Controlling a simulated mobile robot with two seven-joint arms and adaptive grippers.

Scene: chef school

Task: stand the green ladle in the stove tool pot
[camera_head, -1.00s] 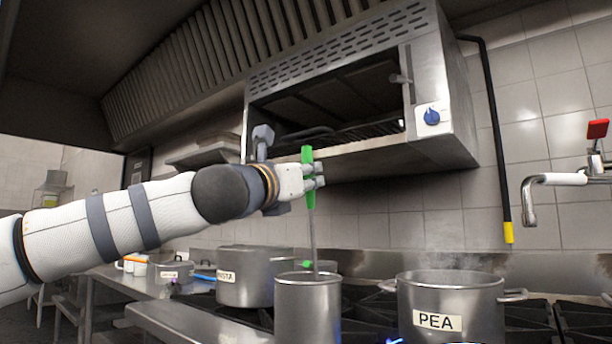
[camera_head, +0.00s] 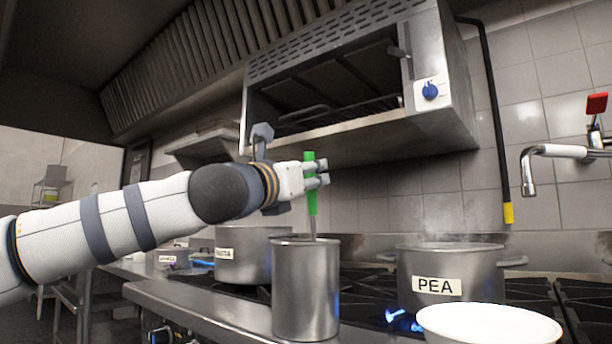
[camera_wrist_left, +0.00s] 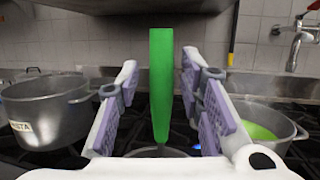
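The green ladle (camera_head: 311,195) stands nearly upright, its metal shaft going down into the tall steel stove tool pot (camera_head: 305,295). Its lower end is hidden inside the pot. My left gripper (camera_head: 318,172) is above the pot, at the upper part of the green handle. In the left wrist view the green handle (camera_wrist_left: 161,85) is between the fingers of my left gripper (camera_wrist_left: 160,105), with a gap on each side, so the gripper looks open. The pot's rim (camera_wrist_left: 160,152) shows just below the handle. My right gripper is not in view.
A steaming PEA pot (camera_head: 450,270) stands right of the tool pot, and a PASTA pot (camera_head: 240,258) behind it on the left. A white bowl (camera_head: 490,322) is at the front right. Blue burner flames (camera_head: 400,320) show. A steel oven unit (camera_head: 350,90) hangs above.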

